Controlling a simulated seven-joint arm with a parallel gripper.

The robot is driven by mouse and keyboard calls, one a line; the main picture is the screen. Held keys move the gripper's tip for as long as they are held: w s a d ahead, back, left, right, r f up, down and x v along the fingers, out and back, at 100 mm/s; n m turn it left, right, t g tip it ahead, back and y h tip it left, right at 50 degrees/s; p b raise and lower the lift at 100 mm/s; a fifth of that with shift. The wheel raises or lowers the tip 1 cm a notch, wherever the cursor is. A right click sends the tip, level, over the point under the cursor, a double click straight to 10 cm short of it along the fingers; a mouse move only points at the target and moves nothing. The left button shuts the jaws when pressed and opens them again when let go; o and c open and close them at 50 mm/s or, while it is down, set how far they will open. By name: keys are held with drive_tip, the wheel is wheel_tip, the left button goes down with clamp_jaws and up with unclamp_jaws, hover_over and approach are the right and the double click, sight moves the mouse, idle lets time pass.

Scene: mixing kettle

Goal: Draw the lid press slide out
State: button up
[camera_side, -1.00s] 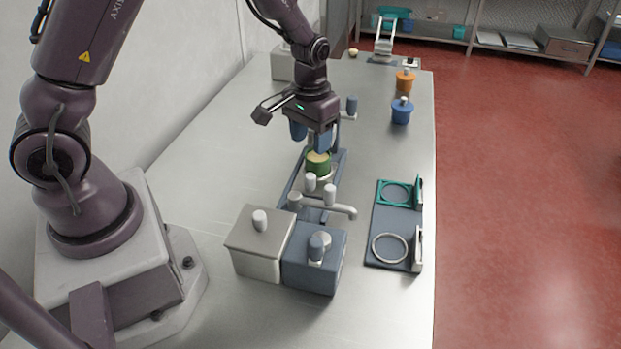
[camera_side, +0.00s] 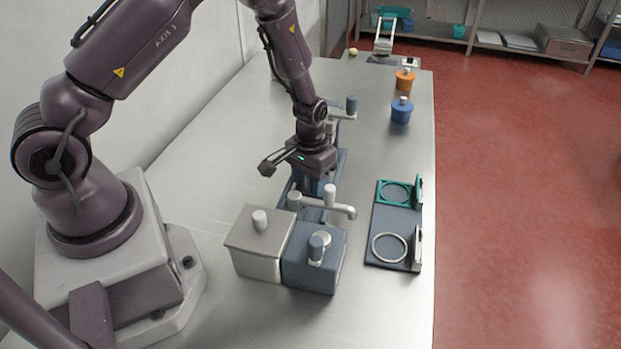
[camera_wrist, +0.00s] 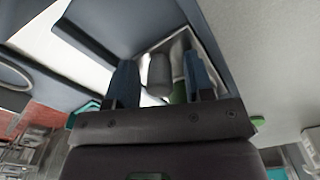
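The blue-grey press frame (camera_side: 341,164) stands mid-table and is mostly hidden by my arm in the side view. My gripper (camera_side: 308,184) is low over its near part, with its fingertips largely hidden there. In the wrist view, the two blue fingers of my gripper (camera_wrist: 160,78) are apart. An upright grey knob (camera_wrist: 159,72) stands between them, with a visible gap on each side. I cannot tell for sure that this knob is the slide's handle. Part of a green object (camera_wrist: 180,92) shows beside the knob. The lid is not clearly visible.
A steel box (camera_side: 258,250) and a blue box (camera_side: 318,266), both with knobs, stand close in front, beside a tap spout (camera_side: 342,209). A dark fixture (camera_side: 398,218) with rings lies right. Blue (camera_side: 401,111) and orange (camera_side: 405,82) pots stand behind. The table's left is clear.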

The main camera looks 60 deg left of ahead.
clamp_jaws()
drive_tip(key=shift+s+d, duration=1.2)
drive_tip(key=shift+d, duration=0.05)
drive_tip(key=shift+o, duration=0.7)
unclamp_jaws()
wheel_tip(320, 180, up, 13)
drive_tip(key=shift+s+a, duration=0.1)
